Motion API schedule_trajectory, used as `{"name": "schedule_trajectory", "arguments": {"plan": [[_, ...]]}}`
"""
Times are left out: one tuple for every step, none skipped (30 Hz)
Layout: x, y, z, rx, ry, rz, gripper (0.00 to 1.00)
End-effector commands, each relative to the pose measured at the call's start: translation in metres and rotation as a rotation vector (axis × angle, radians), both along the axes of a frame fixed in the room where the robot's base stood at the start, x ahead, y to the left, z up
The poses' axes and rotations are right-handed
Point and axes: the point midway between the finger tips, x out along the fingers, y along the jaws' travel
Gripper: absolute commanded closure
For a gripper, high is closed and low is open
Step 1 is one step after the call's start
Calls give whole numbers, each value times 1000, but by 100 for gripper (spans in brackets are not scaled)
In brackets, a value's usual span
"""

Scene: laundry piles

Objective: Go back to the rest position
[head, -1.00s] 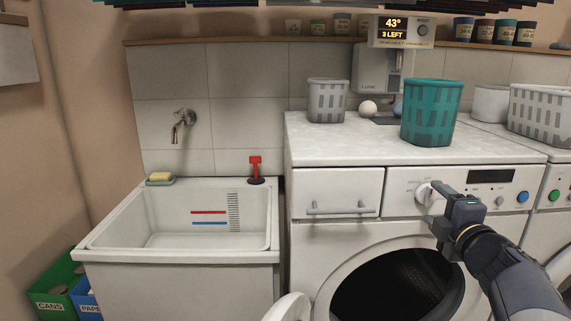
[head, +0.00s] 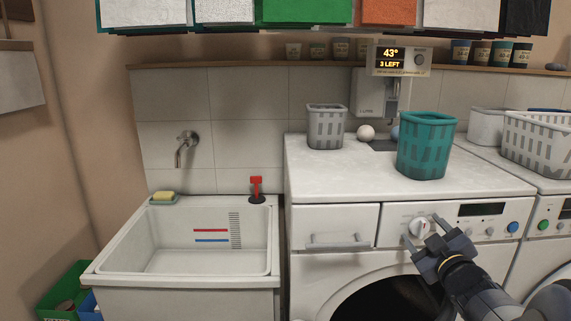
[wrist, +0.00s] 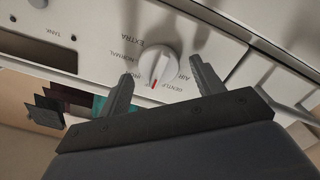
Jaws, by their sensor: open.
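My gripper (head: 427,246) is in front of the washing machine's control panel at the lower right of the head view. Its two fingers are apart and nothing is between them. In the wrist view my gripper (wrist: 160,88) is seen close to the white dial (wrist: 159,66), whose red mark points toward the printed settings between the fingertips. The dial (head: 419,227) also shows in the head view, just above and left of the fingers. I cannot tell whether the fingers touch it.
A teal basket (head: 425,146) and a grey basket (head: 326,127) stand on the machine top (head: 330,170). A white sink (head: 120,250) is at left.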

Motion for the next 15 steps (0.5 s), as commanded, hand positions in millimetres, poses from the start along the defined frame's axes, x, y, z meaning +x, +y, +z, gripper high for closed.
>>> {"name": "schedule_trajectory", "arguments": {"plan": [[0,0,5,45,5,-1,37],[0,0,4,71,5,-1,37],[0,-1,4,106,7,0,37],[0,-1,4,130,8,0,37],[0,-1,5,156,8,-1,37],[0,-1,5,189,9,0,37],[0,-1,5,214,9,0,37],[0,-1,5,238,11,-1,37],[0,-1,5,271,12,-1,37],[0,-1,5,295,13,-1,37],[0,-1,5,319,14,-1,37],[0,-2,5,350,15,-1,37],[0,-2,5,373,16,-1,37],[0,-2,5,397,15,-1,37],[0,-2,5,428,17,-2,37]]}}
